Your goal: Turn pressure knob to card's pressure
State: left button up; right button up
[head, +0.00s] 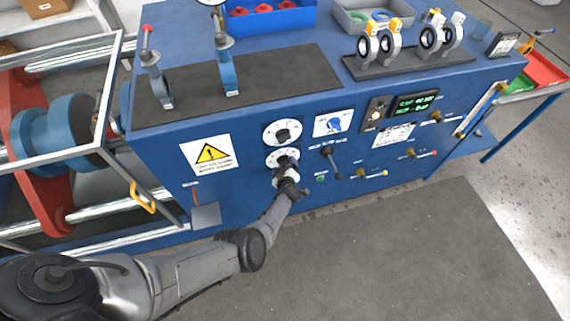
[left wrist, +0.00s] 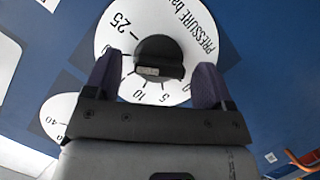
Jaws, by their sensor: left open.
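The pressure knob (left wrist: 158,62) is dark, on a round white dial (left wrist: 118,40) marked "PRESSURE bar" with numbers such as 25, 10 and 5. A pale mark shows on its near edge. My left gripper (left wrist: 156,80) is open, with one finger on each side of the knob; I cannot tell whether they touch it. In the head view my left gripper (head: 283,172) is at the lower white dial (head: 273,158) and partly covers it. A white card with small text (head: 393,136) is on the panel; its writing is too small to read. My right gripper is not in view.
A second dial with a knob (head: 282,132) sits just above. Valves stand on the bench top (head: 300,45). The floor mat (head: 400,240) is clear.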

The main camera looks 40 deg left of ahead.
pick_arm(q)
jog(key=p+v, duration=0.7)
jog(key=v, duration=0.4)
jog(key=shift+p, duration=0.4)
